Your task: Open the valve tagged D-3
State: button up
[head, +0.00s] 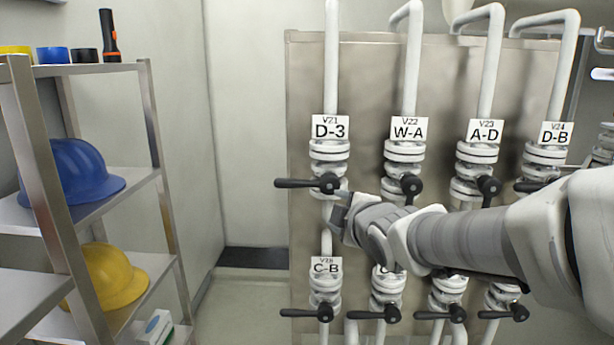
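The valve tagged D-3 (329,153) is a white flanged valve on a vertical white pipe, upper left of the panel. Its tag also reads V21. Its black lever handle (296,183) points left, across the pipe, with the hub at its right end. My gripper (340,205) is just below and right of the hub, reaching in from the right. The fingers are small and seen from the side, so I cannot tell whether they are open or touch the handle. My gripper hides part of the pipe below D-3.
Valves W-A (405,151), A-D (483,154) and D-B (549,155) stand to the right. C-B (325,283) is below D-3, with several more valves in its row. A metal shelf (105,70) with helmets stands at left. Floor between shelf and panel is clear.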

aim_at(289, 181)
jog(key=w+a+n+p, duration=0.1)
jog(key=w+a, duration=0.2)
jog(key=w, duration=0.2)
jog(key=w+a+n+y+p, duration=0.1)
jog(key=w+a+p, duration=0.1)
jog(key=w+a, duration=0.2)
jog(key=w+a+f+n+t+y+p, duration=0.1)
jog(key=w+a, duration=0.2)
jog(key=w, duration=0.5)
jog(key=shift+w+a+f+n+p, duration=0.1)
jog(key=shift+w+a+n+p, duration=0.2)
jog(key=shift+a+n, duration=0.1)
grip_shut()
dwell(1.2)
